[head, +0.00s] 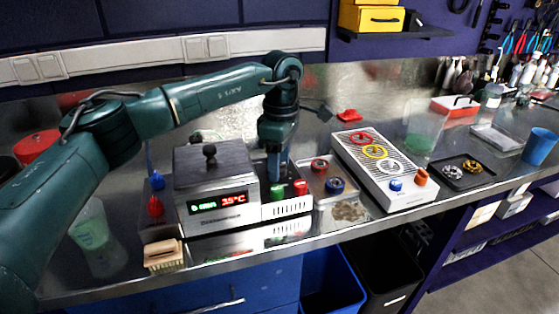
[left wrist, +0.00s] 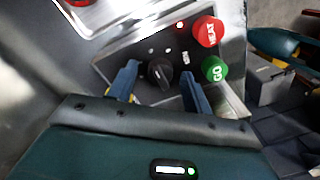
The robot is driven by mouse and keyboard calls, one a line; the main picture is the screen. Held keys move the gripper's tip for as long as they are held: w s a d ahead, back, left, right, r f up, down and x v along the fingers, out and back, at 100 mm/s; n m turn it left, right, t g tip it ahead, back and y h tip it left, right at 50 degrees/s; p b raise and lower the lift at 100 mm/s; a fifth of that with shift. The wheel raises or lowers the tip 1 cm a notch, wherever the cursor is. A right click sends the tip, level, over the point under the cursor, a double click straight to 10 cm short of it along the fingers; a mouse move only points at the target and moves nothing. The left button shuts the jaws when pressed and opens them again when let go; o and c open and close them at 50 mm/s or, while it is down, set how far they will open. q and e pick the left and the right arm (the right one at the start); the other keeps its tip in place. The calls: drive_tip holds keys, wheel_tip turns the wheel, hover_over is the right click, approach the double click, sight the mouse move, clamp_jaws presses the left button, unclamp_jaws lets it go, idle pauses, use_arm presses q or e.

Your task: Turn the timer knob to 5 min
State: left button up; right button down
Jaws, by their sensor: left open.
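The timer knob (left wrist: 160,73) is a black dial on the grey control panel (left wrist: 140,45), seen in the left wrist view. Its scale is too small to read. My left gripper (left wrist: 158,82) is open, with one blue finger on each side of the knob; I cannot tell whether they touch it. In the head view my left gripper (head: 277,172) points down over the control box right of the steel ultrasonic cleaner (head: 215,180), and hides the knob. A red HEAT button (left wrist: 207,31) and a green GO button (left wrist: 214,69) sit beside the knob. My right gripper is not in view.
The cleaner's display (head: 222,202) shows about 35 °C. A brush (head: 163,255) lies at the bench's front edge. A red bowl (head: 37,145) is at the left.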

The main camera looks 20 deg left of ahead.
use_arm(q)
wheel_tip(320, 180, up, 13)
drive_tip(key=shift+w, duration=0.4)
idle(0.4)
